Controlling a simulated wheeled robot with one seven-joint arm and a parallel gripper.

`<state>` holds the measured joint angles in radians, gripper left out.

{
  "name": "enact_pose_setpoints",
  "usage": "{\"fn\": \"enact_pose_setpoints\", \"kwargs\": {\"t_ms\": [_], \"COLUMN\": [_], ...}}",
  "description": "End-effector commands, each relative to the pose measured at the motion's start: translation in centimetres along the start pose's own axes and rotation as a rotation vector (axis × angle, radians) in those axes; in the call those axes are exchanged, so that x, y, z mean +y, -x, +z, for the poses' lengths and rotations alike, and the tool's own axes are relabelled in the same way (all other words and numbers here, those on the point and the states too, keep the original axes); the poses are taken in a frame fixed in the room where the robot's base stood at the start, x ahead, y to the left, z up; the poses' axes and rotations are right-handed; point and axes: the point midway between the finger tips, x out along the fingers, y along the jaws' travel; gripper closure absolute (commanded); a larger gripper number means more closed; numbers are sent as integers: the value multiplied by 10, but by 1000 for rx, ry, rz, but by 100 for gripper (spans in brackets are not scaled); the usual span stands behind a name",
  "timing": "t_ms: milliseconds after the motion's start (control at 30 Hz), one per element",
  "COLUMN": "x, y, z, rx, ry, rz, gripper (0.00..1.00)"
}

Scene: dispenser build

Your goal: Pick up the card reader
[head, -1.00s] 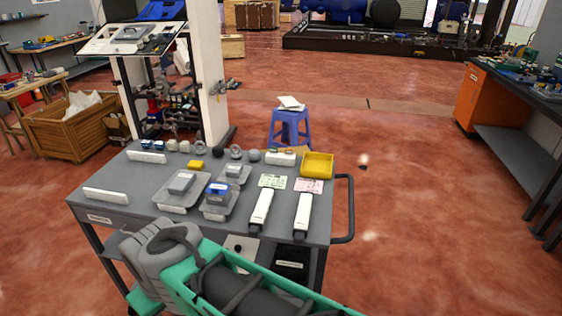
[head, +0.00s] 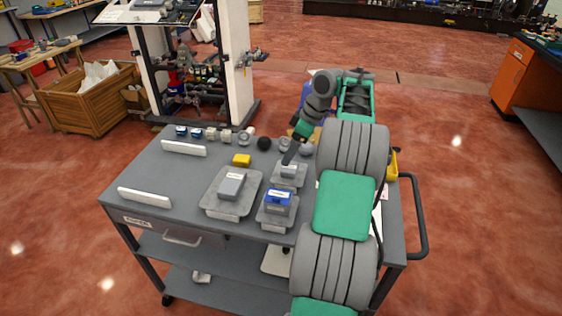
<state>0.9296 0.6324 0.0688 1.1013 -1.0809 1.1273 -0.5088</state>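My gripper (head: 290,158) points down over the far grey tray (head: 301,181) on the grey cart, close above a small light grey device (head: 289,170). I cannot tell whether it touches the device, and its fingers are too small to judge. A larger grey box with a white label (head: 231,186) sits on the left tray (head: 213,208). A blue-topped grey box (head: 278,198) sits on the near tray (head: 265,222). The labels are unreadable, so I cannot tell for certain which of these is the card reader.
A yellow block (head: 241,160), white bars (head: 145,198) and several small round parts (head: 264,143) lie on the cart top (head: 165,172). My arm covers the cart's right side and most of the yellow bin (head: 393,165). A shelf post stands behind.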

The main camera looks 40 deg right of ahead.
Motion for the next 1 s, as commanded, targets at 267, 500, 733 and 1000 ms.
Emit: {"fn": "enact_pose_setpoints", "kwargs": {"t_ms": [267,500,733,1000], "x": [21,20,20,19], "y": [-18,-56,-75,-75], "z": [46,44,42,40], "rx": [5,4,4,4], "ry": [50,41,42,44], "rz": [2,4,6,5], "gripper": [16,16,16,26]}}
